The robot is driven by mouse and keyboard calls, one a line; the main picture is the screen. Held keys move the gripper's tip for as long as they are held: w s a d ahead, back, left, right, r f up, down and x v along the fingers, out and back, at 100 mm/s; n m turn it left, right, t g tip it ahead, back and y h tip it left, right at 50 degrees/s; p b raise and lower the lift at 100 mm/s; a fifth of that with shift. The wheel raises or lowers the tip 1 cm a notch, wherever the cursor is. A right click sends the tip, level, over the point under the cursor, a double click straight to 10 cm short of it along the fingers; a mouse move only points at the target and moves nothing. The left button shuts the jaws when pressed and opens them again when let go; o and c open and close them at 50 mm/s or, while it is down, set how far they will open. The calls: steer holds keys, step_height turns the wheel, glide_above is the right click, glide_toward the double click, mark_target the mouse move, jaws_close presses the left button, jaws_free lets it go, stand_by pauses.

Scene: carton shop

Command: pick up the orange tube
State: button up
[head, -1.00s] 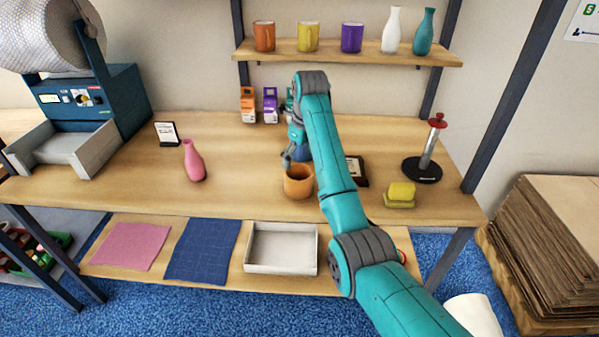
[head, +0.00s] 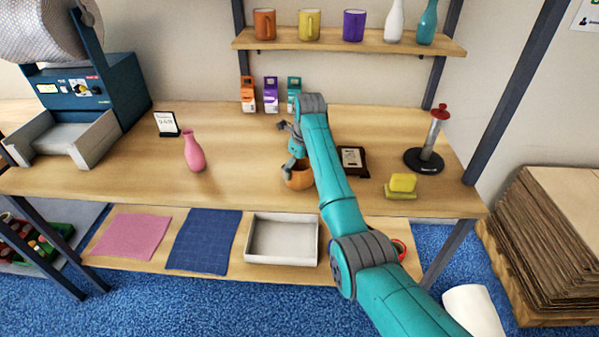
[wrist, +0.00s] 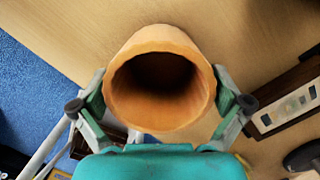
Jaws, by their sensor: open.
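The orange tube (head: 300,180) stands on the workbench, partly hidden behind my arm in the head view. In the wrist view the tube (wrist: 160,119) shows its round, dark open end towards the camera. My gripper (wrist: 160,92) is open, with one finger on each side of the tube. I cannot tell whether either finger touches it. In the head view my gripper (head: 287,147) is just above and behind the tube, seen from the side.
A pink vase (head: 194,152) stands to the left. A framed dark plaque (head: 353,161), a yellow sponge (head: 402,183) and a red-topped stand (head: 425,160) are to the right. Small cartons (head: 271,95) stand at the back. The bench between vase and tube is clear.

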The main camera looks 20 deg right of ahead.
steer(key=shift+f, duration=0.55)
steer(key=c, duration=0.4)
